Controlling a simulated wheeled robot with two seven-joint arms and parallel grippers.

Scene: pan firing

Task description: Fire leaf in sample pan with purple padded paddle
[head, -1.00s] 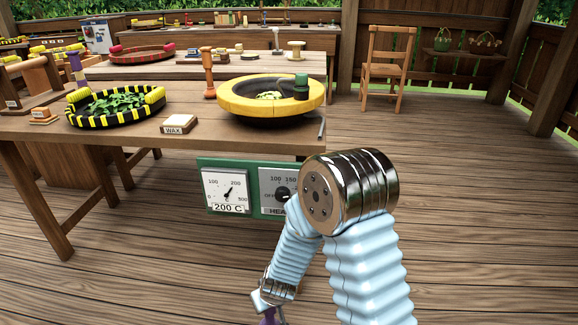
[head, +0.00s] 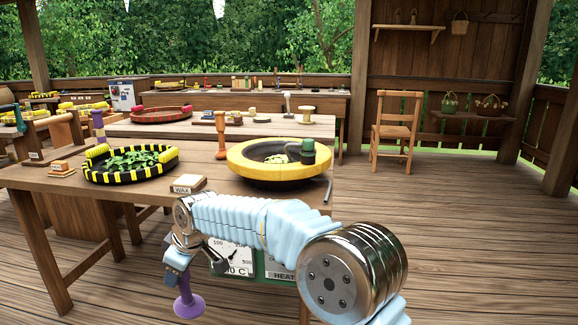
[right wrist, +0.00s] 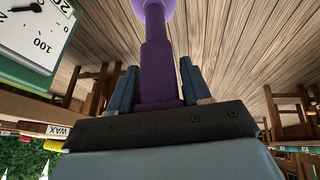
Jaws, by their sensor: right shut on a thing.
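My right gripper (head: 182,270) is shut on the handle of the purple paddle (head: 188,304) and holds it low in front of the table, below the wax block. In the right wrist view the purple handle (right wrist: 158,60) runs between the two fingers, its wider end cut off at the top edge. A round pan (head: 245,169) with a thick yellow rim and dark bowl sits at the table's right end. Some green leaf (head: 277,159) lies in it. A dark green object (head: 308,152) stands at its right rim. My left gripper is not in view.
A yellow-and-black striped tray of leaves (head: 130,162) and a wax block (head: 188,184) are left of the pan. An orange-brown post (head: 220,135) stands behind. My right arm partly covers the dial panel (head: 280,268) below the table edge.

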